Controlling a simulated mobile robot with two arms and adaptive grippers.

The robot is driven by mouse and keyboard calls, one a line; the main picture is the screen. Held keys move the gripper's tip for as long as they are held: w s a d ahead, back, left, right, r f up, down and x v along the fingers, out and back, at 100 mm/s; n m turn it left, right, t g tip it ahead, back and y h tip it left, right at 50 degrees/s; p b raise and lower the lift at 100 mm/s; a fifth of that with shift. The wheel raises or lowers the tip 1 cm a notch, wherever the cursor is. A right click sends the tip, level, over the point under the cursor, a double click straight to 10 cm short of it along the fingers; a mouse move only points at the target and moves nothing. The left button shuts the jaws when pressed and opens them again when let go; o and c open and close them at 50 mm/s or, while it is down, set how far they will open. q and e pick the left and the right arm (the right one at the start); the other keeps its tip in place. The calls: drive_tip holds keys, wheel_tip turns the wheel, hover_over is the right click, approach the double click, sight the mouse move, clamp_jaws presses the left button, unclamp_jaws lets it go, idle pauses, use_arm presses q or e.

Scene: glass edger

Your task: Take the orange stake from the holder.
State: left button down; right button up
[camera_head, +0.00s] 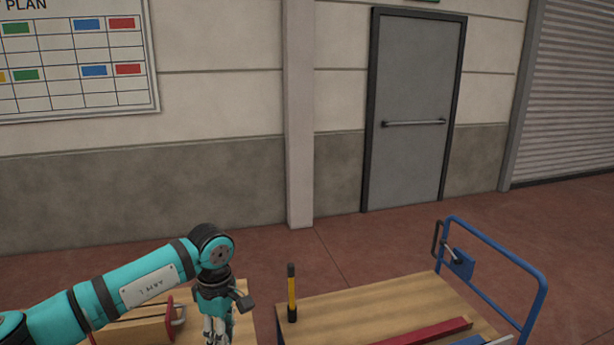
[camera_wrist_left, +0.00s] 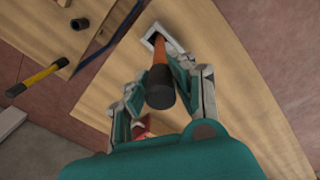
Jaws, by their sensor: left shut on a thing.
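In the left wrist view my left gripper (camera_wrist_left: 160,78) has its fingers on both sides of the orange stake (camera_wrist_left: 161,75) and is shut on it. The stake has a black cap that faces the camera. Its far end is at the light square holder (camera_wrist_left: 151,34) on the wooden top; I cannot tell how deep it sits there. In the head view my left gripper (camera_head: 216,332) points down over the left wooden table, cut by the bottom edge, and the stake cannot be made out. My right gripper is not in view.
A yellow stake with black ends (camera_head: 291,293) stands upright on the right wooden top (camera_head: 375,305), close to my left gripper. A red bar (camera_head: 430,332) lies there, beside a blue rail (camera_head: 495,262). A red-ended clamp-like thing (camera_head: 172,318) lies on the left table.

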use_arm(q)
drive_tip(key=shift+r+p, duration=0.9)
drive_tip(key=shift+r, duration=1.65)
drive_tip(key=shift+s, duration=0.1)
